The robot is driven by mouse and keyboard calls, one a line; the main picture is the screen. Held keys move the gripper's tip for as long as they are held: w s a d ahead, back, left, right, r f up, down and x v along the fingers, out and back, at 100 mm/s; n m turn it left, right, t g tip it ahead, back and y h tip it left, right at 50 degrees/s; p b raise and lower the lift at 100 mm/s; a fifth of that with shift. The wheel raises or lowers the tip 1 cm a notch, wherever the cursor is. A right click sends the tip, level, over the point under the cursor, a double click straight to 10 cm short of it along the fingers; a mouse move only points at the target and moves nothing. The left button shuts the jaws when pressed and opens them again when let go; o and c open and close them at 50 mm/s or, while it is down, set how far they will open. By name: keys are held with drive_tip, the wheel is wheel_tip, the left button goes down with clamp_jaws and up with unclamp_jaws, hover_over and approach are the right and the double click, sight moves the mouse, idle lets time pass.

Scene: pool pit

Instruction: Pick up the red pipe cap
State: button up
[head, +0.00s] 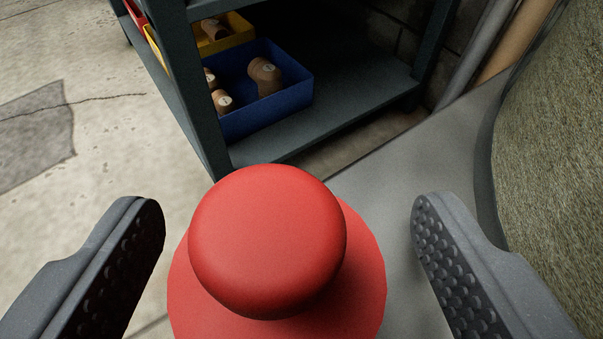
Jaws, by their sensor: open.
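The red pipe cap (267,240) is at the bottom middle of the head view. It has a rounded knob on top and a wider round flange (362,270) below. My gripper (290,225) is open, with one dark studded finger to the left of the cap and one to the right. There is a clear gap between each finger and the cap, and neither appears to touch it. The lower edge of the flange is cut off by the frame, and what the cap rests on is hidden beneath it.
A dark grey metal shelf (340,125) stands behind the cap. It holds a blue bin (285,102) and a yellow bin (240,30) with brown fittings (264,75). A large curved, speckled surface (555,130) is close on the right. Open concrete floor (110,150) lies left.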

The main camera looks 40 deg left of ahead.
drive_tip(key=shift+w+a+f, duration=0.2)
drive_tip(key=shift+w+a, duration=0.15)
drive_tip(key=shift+w, duration=0.05)
drive_tip(key=c, duration=1.1)
drive_tip(key=shift+o, duration=0.2)
drive_tip(key=shift+r, duration=0.1)
